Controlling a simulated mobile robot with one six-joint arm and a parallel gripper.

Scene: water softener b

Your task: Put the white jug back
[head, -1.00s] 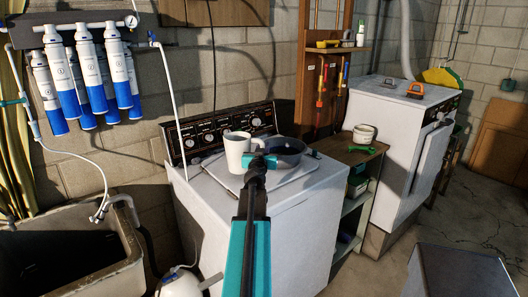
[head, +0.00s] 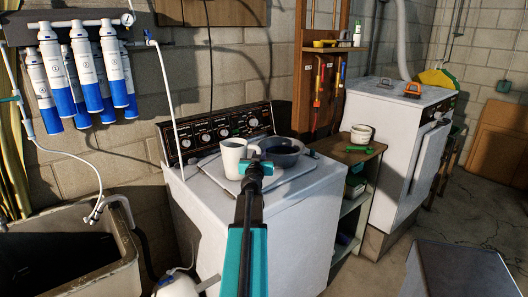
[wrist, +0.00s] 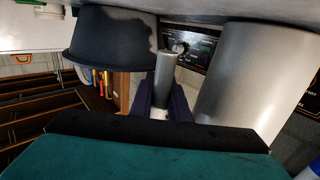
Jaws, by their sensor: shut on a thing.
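The white jug (head: 232,160) is upright at the washing machine's lid (head: 290,186), with its handle on the right side. My gripper (head: 257,169) is at the handle, right of the jug's body. In the wrist view, which looks upside down, the fingers (wrist: 166,95) are shut on the handle, and the jug's grey-looking body (wrist: 252,78) fills the right. I cannot tell whether the jug's base touches the lid. A dark bowl (head: 284,157) sits just right of the jug; it also shows in the wrist view (wrist: 110,38).
The washer's control panel (head: 212,134) rises behind the jug. A white hose (head: 173,110) hangs at its left corner. A sink (head: 65,250) is at the left. A wooden shelf (head: 350,153) with a white pot (head: 361,134) and a green tool is right. A dryer (head: 400,150) stands beyond.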

